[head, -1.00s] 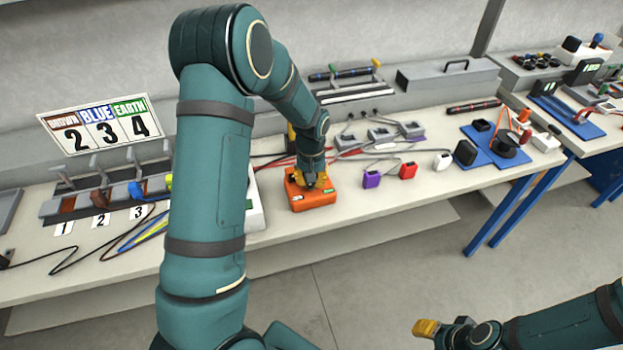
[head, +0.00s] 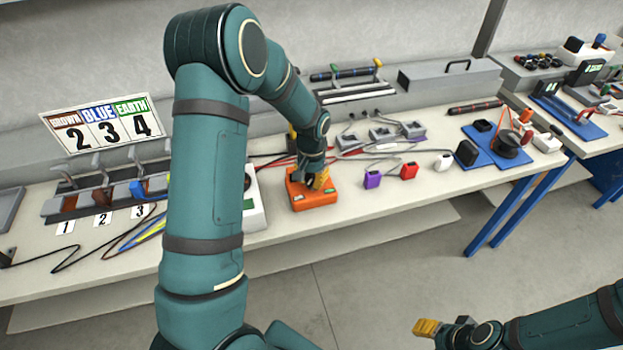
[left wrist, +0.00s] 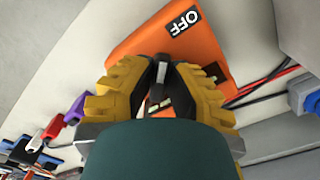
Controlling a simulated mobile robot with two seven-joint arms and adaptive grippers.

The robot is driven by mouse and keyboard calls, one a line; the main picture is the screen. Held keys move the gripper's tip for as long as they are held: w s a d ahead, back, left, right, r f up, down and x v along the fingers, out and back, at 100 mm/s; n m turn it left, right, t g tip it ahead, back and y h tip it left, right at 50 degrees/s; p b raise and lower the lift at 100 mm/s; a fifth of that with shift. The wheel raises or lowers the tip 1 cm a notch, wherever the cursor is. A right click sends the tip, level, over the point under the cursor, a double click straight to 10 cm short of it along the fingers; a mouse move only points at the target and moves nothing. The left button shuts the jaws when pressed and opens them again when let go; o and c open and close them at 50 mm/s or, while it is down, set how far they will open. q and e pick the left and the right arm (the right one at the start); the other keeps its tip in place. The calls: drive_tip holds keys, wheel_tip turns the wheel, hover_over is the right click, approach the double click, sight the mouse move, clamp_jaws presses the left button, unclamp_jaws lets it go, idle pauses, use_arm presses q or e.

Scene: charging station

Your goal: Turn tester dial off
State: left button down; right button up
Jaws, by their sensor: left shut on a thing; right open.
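The orange tester (head: 317,198) lies on the bench under my left gripper. It also fills the upper middle of the left wrist view (left wrist: 150,38), where a label reading OFF (left wrist: 185,22) shows on its top. My left gripper (head: 314,182) is over the tester's top. In the left wrist view its yellow fingers (left wrist: 160,85) are shut on the dark dial (left wrist: 157,92), whose pointer direction is mostly hidden between them. My right gripper (head: 432,328) is open and empty, low at the right, away from the bench.
A purple block (head: 372,180) and a red block (head: 408,171) stand right of the tester. A white device (head: 254,208) stands close to its left, partly behind my left arm. Cables (head: 275,160) run behind.

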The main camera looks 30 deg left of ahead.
sight(312, 180)
use_arm(q)
drive_tip(key=shift+s, duration=0.1)
drive_tip(key=c, duration=1.2)
unclamp_jaws()
wheel_tip(312, 180, up, 12)
drive_tip(key=shift+f, duration=0.1)
